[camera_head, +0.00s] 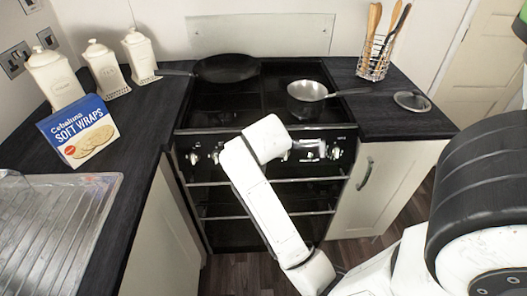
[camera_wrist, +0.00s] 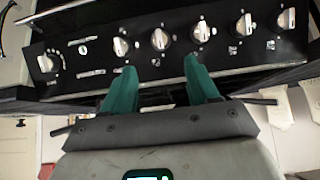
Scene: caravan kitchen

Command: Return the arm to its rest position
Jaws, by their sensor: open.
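My gripper (camera_wrist: 160,85) shows in the wrist view with two green fingers spread apart and nothing between them. It is in front of the stove's knob panel (camera_wrist: 150,45). In the head view my white arm reaches up from the lower right to the front of the stove (camera_head: 262,190). Its bent end covers part of the knobs, and the fingers are hidden there.
A dark frying pan (camera_head: 226,68) and a steel saucepan (camera_head: 306,102) are on the hob. Canisters and a soft wraps box (camera_head: 73,131) stand on the left counter beside the sink drainer (camera_head: 52,225). A utensil holder (camera_head: 374,62) and a lid (camera_head: 412,100) are at right.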

